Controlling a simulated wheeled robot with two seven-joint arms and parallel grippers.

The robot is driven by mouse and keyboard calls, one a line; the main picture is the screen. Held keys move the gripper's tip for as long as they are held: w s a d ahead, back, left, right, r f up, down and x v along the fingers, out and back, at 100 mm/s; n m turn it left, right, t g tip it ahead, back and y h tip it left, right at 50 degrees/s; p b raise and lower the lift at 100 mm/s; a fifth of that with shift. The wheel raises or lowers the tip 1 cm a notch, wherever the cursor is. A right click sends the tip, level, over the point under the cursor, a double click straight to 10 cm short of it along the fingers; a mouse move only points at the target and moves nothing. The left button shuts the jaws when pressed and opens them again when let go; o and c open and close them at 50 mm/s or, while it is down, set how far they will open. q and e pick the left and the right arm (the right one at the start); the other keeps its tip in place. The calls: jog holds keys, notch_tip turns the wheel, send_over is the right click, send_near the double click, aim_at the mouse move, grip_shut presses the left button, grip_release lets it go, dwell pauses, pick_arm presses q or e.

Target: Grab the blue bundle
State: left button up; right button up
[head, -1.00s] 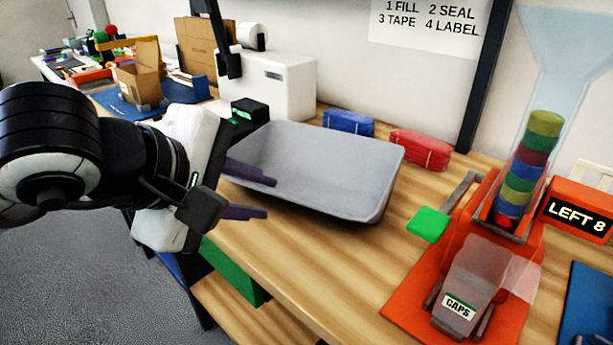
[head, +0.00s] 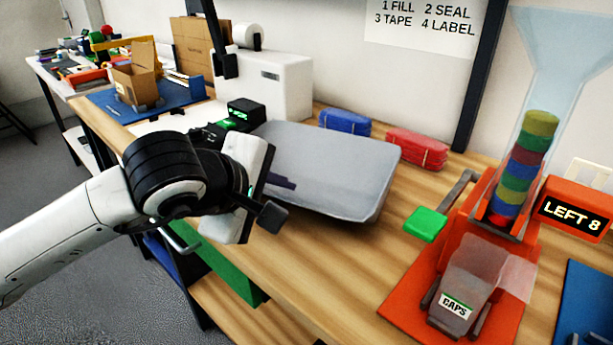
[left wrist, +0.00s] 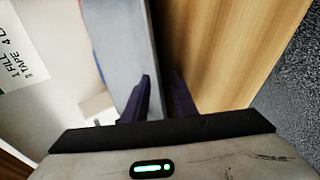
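The blue bundle (head: 345,122) lies on the bench behind the grey tray (head: 330,160), near the wall. My left gripper (head: 283,187) is at the tray's near left side in the head view, with the tray between it and the blue bundle. My right gripper is out of view.
A red bundle (head: 417,149) lies right of the blue one. A white machine (head: 275,85) stands behind the tray's left end. An orange capping device (head: 455,275) with a green-ended lever (head: 425,224) stands at the right. Bare wood lies at the bench front.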

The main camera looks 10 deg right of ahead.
pick_arm(q)
jog(key=shift+c, duration=0.4)
grip_shut()
jog(key=shift+r, duration=0.1)
